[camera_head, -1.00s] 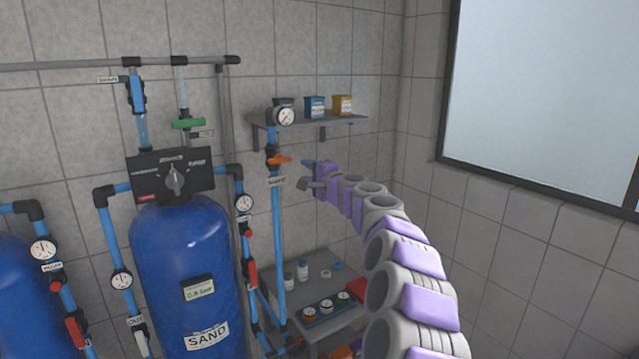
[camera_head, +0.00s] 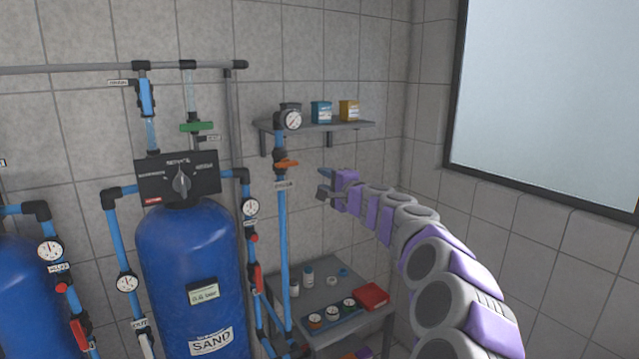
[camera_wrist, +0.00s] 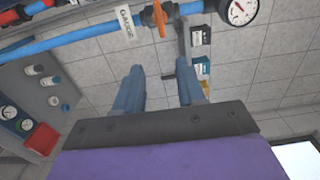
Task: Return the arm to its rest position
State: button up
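My arm (camera_head: 440,260), in purple and grey segments, rises from the lower right and curves up and left in the head view. My gripper (camera_head: 325,181) is at its far end, below the wall shelf and to the right of the blue pipe with the orange valve handle.
The orange valve handle (camera_head: 286,163) and gauge (camera_head: 291,119) are left of my gripper. The shelf (camera_head: 340,127) holds small boxes. A low table (camera_head: 300,325) carries bottles and a red box (camera_head: 371,296). Blue tanks (camera_head: 190,270) stand left.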

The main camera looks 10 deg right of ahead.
jog(key=s+a+f+n+g+y+b, duration=0.2)
jog(key=s+a+n+g, duration=0.15)
jog(key=s+a, duration=0.35)
jog(key=s+a+f+n+g+y+b, duration=0.1)
jog(key=s+a+f+n+g+y, duration=0.2)
jog(key=s+a, duration=0.5)
jog(key=s+a+f+n+g+h+b, duration=0.15)
jog(key=s+a+f+n+g, duration=0.3)
jog(key=s+a+f, duration=0.5)
jog(key=s+d+f+n+g+h+b, duration=0.25)
jog(key=s+f, duration=0.35)
jog(key=s, duration=0.4)
jog(key=s+d+f+n+g+h+b, duration=0.1)
jog(key=s+d+f+g+h, duration=0.15)
jog(key=s+f, duration=0.6)
jog(key=s+d+f+g+h+b, duration=0.1)
jog(key=s+d+f, duration=0.3)
jog(key=s, duration=0.5)
jog(key=s+d+f+g+h+b, duration=0.1)
jog(key=s+d+f+g+h, duration=0.1)
jog(key=s+d, duration=0.5)
jog(key=s+f+h, duration=0.1)
jog(key=s+f, duration=0.1)
jog(key=s, duration=0.1)
jog(key=shift+s+d, duration=0.2)
jog(key=shift+d, duration=0.2)
